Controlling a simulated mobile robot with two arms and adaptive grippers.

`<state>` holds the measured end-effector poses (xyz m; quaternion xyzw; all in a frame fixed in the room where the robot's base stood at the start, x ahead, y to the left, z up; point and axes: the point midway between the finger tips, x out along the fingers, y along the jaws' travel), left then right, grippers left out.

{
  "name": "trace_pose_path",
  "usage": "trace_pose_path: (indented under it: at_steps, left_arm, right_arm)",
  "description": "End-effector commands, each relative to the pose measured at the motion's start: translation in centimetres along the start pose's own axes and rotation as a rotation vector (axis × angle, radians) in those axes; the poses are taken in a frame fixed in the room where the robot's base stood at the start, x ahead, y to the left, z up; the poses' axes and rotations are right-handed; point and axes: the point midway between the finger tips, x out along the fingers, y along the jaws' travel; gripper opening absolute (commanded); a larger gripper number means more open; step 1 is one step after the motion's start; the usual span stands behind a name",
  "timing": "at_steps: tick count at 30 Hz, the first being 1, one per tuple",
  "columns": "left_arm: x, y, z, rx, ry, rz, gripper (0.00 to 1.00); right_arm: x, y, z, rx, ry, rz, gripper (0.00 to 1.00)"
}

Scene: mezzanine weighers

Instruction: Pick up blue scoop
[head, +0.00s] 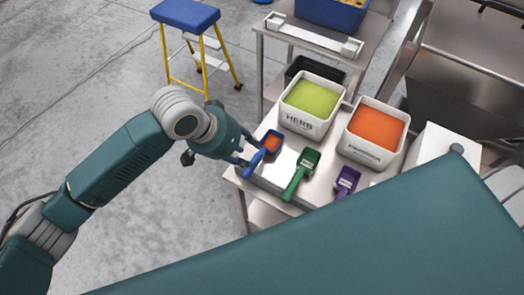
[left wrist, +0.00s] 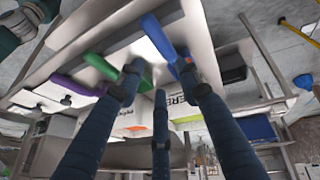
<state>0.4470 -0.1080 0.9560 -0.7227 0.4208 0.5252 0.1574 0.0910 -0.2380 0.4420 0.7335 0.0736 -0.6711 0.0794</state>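The blue scoop (head: 255,162) lies near the left edge of the steel table, its bowl orange inside and its handle toward the lower left. My left gripper (head: 242,156) is at the table's left edge, with its fingertips close beside the scoop. In the left wrist view the fingers (left wrist: 160,78) are spread apart, and the blue scoop's handle (left wrist: 158,38) shows just beyond their tips. Nothing is clearly held; whether a finger touches the scoop I cannot tell. My right gripper is out of view.
A green scoop (head: 302,172) and a purple scoop (head: 347,181) lie to the right on the table (head: 321,188). Behind them stand a white bin of green stuff (head: 304,122) and one of orange stuff (head: 369,152). A blue-topped step stool (head: 186,14) stands on open floor.

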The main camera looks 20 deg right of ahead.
Motion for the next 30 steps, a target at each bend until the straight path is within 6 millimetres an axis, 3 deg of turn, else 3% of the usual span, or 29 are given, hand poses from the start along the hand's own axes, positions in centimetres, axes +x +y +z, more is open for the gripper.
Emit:
trace_pose_path:
  at_steps: [5,12,19,30]
  left_arm:
    - [0.2,-0.8,0.0,0.001,-0.032,-0.018,0.35]
    - [3.8,-0.8,0.1,0.000,-0.033,-0.018,0.35]
    - [5.6,-0.8,0.1,0.002,-0.031,-0.018,0.35]
    - [10.3,-1.0,0.2,0.002,-0.030,-0.019,0.35]
  right_arm:
    - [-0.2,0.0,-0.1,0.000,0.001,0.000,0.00]
    - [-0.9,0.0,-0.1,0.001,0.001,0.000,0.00]
    - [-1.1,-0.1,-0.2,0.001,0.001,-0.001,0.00]
    - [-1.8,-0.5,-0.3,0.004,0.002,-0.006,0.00]
